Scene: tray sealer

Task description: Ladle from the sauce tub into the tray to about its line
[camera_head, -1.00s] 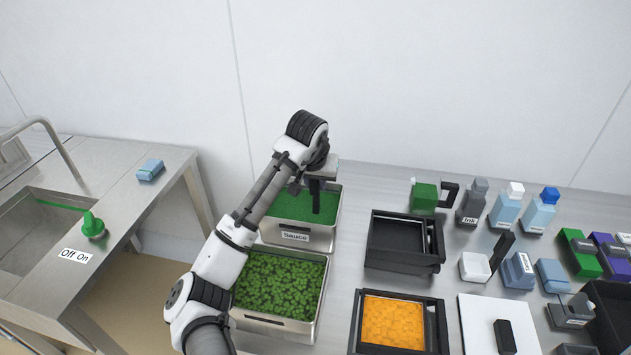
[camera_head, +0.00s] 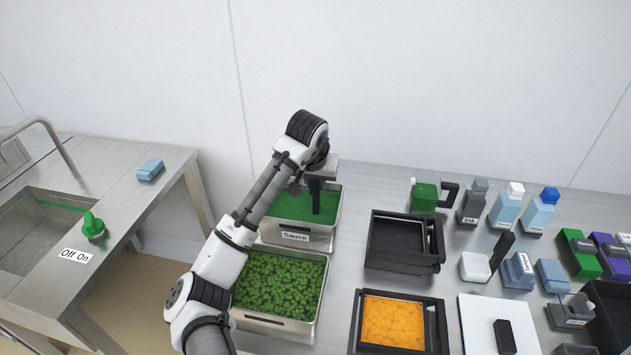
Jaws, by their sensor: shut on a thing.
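The sauce tub (camera_head: 296,236) is a steel container labelled "Sauce", filled with green sauce, at the back of the counter left of centre. My gripper (camera_head: 316,188) points down over the right part of this tub, close above the sauce. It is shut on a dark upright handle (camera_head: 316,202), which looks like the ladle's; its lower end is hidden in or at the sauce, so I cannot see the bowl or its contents. An empty black tray (camera_head: 398,241) sits right of the tub. Another black tray (camera_head: 398,295) in front of it holds an orange filling. I cannot make out a fill line.
A steel tub of green leafy pieces (camera_head: 277,285) stands in front of the sauce tub. Bottles, including ink (camera_head: 471,205), a white board (camera_head: 487,310) and small blocks crowd the right. A sink (camera_head: 35,225) is far left. Bare counter lies between the sauce tub and empty tray.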

